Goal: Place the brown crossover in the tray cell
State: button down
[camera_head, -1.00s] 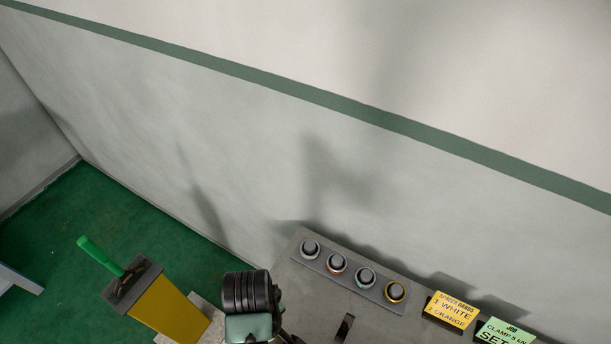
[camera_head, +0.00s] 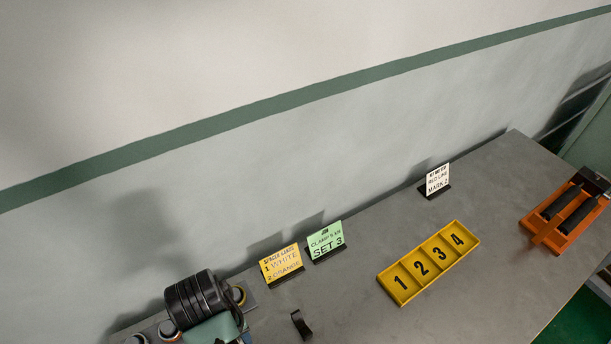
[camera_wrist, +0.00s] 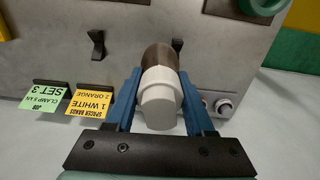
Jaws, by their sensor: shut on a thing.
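The brown crossover (camera_wrist: 158,57) shows in the wrist view as a brown cylinder with a white faceted end toward the camera. My gripper (camera_wrist: 160,88) has its two blue fingers on either side of the white part and is shut on it. Its far end is partly hidden. The yellow tray (camera_head: 402,299) lies on the bench in the head view, right of centre, with cells numbered 1 to 4 and nothing seen in them. My arm is at the lower left of the head view, left of the tray; the crossover is hidden there.
The grey bench (camera_head: 480,290) has free room around the tray. A yellow card (camera_head: 281,264), a green card (camera_head: 326,242) and a white card (camera_head: 437,181) stand along its back. A black hook-like piece (camera_head: 301,325) stands near the front. An orange vise (camera_head: 563,222) is at the right.

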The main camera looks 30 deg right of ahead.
aim_at(399, 284)
jog(key=z, duration=1.9)
jog(key=i+j+z, duration=0.35)
jog(key=i+z, duration=0.15)
jog(key=i+j, duration=0.2)
